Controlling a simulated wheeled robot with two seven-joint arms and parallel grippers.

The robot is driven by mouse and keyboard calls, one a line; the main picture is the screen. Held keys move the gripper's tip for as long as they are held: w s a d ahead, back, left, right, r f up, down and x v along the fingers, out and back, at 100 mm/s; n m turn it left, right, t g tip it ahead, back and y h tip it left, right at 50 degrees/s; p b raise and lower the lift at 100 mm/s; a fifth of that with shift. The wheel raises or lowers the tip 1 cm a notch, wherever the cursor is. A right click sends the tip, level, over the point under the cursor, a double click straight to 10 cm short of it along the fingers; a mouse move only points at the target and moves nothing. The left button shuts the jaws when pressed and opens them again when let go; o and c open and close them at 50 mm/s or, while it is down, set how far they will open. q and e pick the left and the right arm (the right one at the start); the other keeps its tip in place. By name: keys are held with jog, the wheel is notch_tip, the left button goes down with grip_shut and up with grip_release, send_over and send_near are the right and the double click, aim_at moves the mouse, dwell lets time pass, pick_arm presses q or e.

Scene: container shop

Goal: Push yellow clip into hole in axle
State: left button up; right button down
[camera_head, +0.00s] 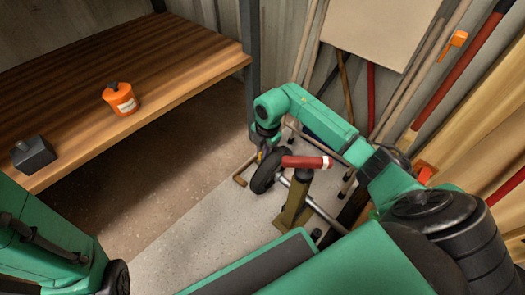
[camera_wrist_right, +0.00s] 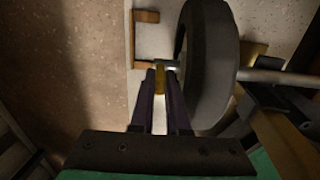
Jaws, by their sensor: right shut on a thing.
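My right gripper (camera_head: 262,148) is by the near face of a black wheel (camera_head: 266,173) in the head view. In the right wrist view its fingers (camera_wrist_right: 160,82) are shut on the small yellow clip (camera_wrist_right: 160,76). The clip's tip is right at the end of the metal axle (camera_wrist_right: 166,63), which pokes out of the wheel (camera_wrist_right: 212,65). I cannot tell whether the clip is in the hole; the hole is hidden. The axle (camera_head: 327,214) also runs out on the other side of the wheel. My left arm is at the lower left, its gripper out of view.
Tools and boards lean on the right wall. Floor between bench and wheel is clear.

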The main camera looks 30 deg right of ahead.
jog(key=shift+w+f, duration=0.1)
jog(key=shift+f, duration=0.3)
dwell(0.3)
jog(key=c, duration=0.8)
grip_release()
